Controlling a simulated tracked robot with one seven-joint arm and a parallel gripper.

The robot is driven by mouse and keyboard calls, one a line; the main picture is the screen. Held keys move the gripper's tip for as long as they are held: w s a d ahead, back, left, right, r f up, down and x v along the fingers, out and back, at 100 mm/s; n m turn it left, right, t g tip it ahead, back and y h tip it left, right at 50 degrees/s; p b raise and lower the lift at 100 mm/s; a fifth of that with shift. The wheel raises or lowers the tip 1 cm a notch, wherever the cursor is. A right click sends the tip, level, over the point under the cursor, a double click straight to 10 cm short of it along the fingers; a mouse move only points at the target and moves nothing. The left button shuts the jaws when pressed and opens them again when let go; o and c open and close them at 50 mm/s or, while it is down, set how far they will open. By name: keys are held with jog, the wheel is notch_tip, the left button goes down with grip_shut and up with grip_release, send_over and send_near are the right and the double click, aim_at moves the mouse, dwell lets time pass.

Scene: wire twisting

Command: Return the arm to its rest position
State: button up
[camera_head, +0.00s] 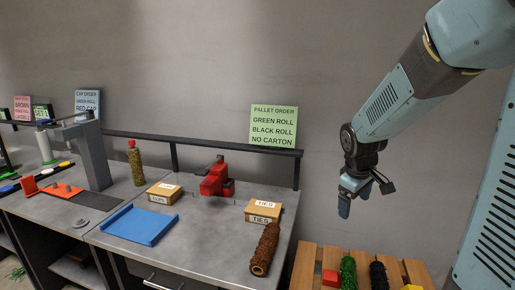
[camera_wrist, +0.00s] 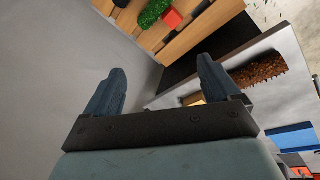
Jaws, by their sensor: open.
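My gripper (camera_head: 352,200) hangs at the end of my raised arm, in front of the grey wall and right of the workbench. In the wrist view my gripper (camera_wrist: 157,92) shows two blue-grey fingers spread apart with nothing between them. It is above the level of the wooden pallet (camera_head: 306,266) and touches nothing that I can see. The pallet also shows at the top of the wrist view (camera_wrist: 205,30).
The workbench (camera_head: 210,232) holds a brown roll (camera_head: 265,250), a TIES box (camera_head: 263,211), a red device (camera_head: 216,180) and a blue tray (camera_head: 139,225). On the pallet are a green roll (camera_head: 348,273), a black roll (camera_head: 378,275) and a red block (camera_head: 331,278).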

jog(key=s+a+r+m+t, duration=0.1)
jog(key=s+r+m, duration=0.2)
jog(key=s+r, duration=0.3)
jog(key=s+a+r+m+t+y, duration=0.1)
jog(key=s+r+m, duration=0.3)
jog(key=s, duration=0.8)
notch_tip(320, 180, up, 2)
jog(key=shift+s+a+r+t+y, duration=0.25)
jog(key=shift+s+a+t+y, duration=0.1)
jog(key=shift+a+t, duration=0.25)
